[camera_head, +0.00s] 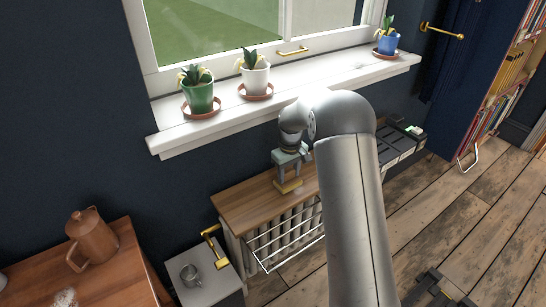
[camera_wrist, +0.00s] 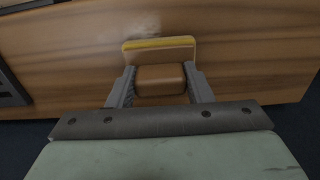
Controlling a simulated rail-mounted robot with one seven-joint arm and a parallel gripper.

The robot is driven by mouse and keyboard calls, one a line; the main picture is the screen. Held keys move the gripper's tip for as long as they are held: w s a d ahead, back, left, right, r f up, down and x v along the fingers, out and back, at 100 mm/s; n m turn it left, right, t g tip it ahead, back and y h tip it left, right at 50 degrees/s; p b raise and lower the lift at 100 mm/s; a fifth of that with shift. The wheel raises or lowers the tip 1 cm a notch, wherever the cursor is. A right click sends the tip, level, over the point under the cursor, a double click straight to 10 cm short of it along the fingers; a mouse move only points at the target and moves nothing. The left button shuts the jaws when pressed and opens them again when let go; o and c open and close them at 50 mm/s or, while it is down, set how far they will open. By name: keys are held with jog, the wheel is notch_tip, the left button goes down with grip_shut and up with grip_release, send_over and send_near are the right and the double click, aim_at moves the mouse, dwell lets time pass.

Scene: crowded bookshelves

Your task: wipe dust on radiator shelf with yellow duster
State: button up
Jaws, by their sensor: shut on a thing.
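My gripper (camera_head: 288,176) points down over the wooden radiator shelf (camera_head: 243,205), below the window sill. It is shut on the yellow duster (camera_head: 289,187), whose yellow edge lies at or just above the shelf top. In the wrist view my gripper (camera_wrist: 160,82) has its two fingers on either side of the duster's brown block handle; the duster (camera_wrist: 160,45) shows a tan plate and a yellow far edge. A pale dust smear (camera_wrist: 132,25) lies on the wood just beyond the duster. My arm hides the right part of the shelf in the head view.
The white window sill (camera_head: 310,84) with several potted plants overhangs behind the shelf. A wire rack (camera_head: 285,245) hangs on the radiator front. A small cabinet with a metal mug (camera_head: 190,274) and a table with a copper jug (camera_head: 91,238) stand at left. Dark trays (camera_head: 400,145) lie at right.

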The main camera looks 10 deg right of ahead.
jog(key=shift+s+d+b, duration=0.15)
jog(key=shift+s+d, duration=0.25)
jog(key=shift+s, duration=0.45)
jog(key=shift+s+d+b, duration=0.2)
jog(key=shift+s+d, duration=0.2)
jog(key=shift+s, duration=0.4)
jog(key=shift+s+d+b, duration=0.15)
jog(key=shift+s+d, duration=0.25)
jog(key=shift+s, duration=0.45)
jog(key=shift+s+d+r+p, duration=0.1)
jog(key=shift+s+r+p, duration=0.05)
jog(key=shift+r+p, duration=0.15)
notch_tip(320, 180, up, 8)
jog(key=p, duration=0.4)
jog(key=shift+f+p, duration=0.2)
jog(key=shift+p, duration=0.15)
